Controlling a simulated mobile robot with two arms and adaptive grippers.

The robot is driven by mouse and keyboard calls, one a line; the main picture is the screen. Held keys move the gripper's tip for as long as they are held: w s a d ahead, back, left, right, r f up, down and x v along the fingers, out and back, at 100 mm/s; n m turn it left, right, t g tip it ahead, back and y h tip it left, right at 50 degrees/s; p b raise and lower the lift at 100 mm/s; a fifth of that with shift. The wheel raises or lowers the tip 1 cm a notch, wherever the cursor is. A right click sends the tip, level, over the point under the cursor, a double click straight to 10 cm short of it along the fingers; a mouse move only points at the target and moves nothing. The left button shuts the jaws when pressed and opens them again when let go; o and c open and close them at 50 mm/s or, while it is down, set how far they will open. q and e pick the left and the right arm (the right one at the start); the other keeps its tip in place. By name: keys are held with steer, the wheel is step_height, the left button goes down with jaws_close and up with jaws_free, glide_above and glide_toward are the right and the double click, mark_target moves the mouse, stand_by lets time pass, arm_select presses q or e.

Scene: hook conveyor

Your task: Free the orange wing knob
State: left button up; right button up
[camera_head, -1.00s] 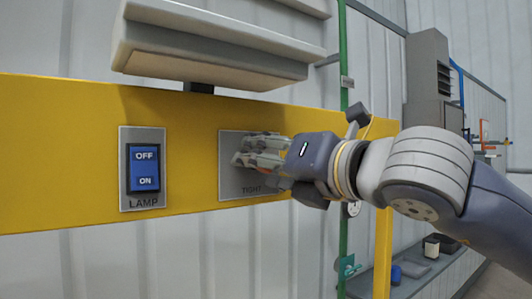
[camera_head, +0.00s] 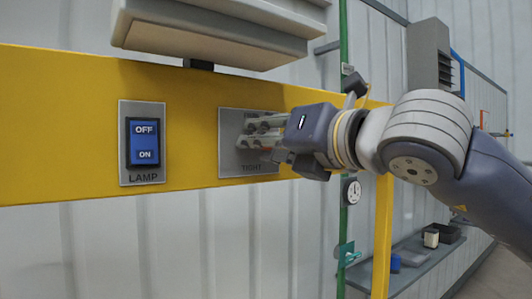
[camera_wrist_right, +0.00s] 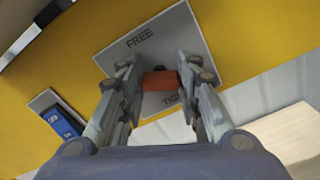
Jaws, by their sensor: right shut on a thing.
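The orange wing knob (camera_wrist_right: 160,80) sits on a grey plate (camera_wrist_right: 190,25) marked FREE and TIGHT in the right wrist view. My right gripper (camera_wrist_right: 159,84) has its two fingers on either side of the knob and is shut on it. In the head view the right gripper (camera_head: 258,132) is in front of the same plate (camera_head: 230,150) and comes in from the right. There its fingers hide the knob, and only the TIGHT label is readable. My left gripper is not in view.
The plate is on a yellow beam (camera_head: 60,130). A blue LAMP switch (camera_head: 143,142) is to its left. A grey box-like housing (camera_head: 215,35) overhangs the beam above. A green post (camera_head: 343,220) and a low shelf (camera_head: 415,262) are at the right.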

steer(key=shift+s+a+f+n+b, duration=0.15)
steer(key=shift+n+b, duration=1.95)
steer(key=shift+n, duration=3.25)
steer(key=shift+s+a+r+n+b, duration=0.1)
steer(key=shift+n+b, duration=1.95)
steer(key=shift+n, duration=3.3)
steer(key=shift+w, duration=0.1)
steer(key=o, duration=1)
steer(key=shift+f, duration=0.1)
steer(key=shift+o, duration=0.2)
steer(key=v, duration=1.2)
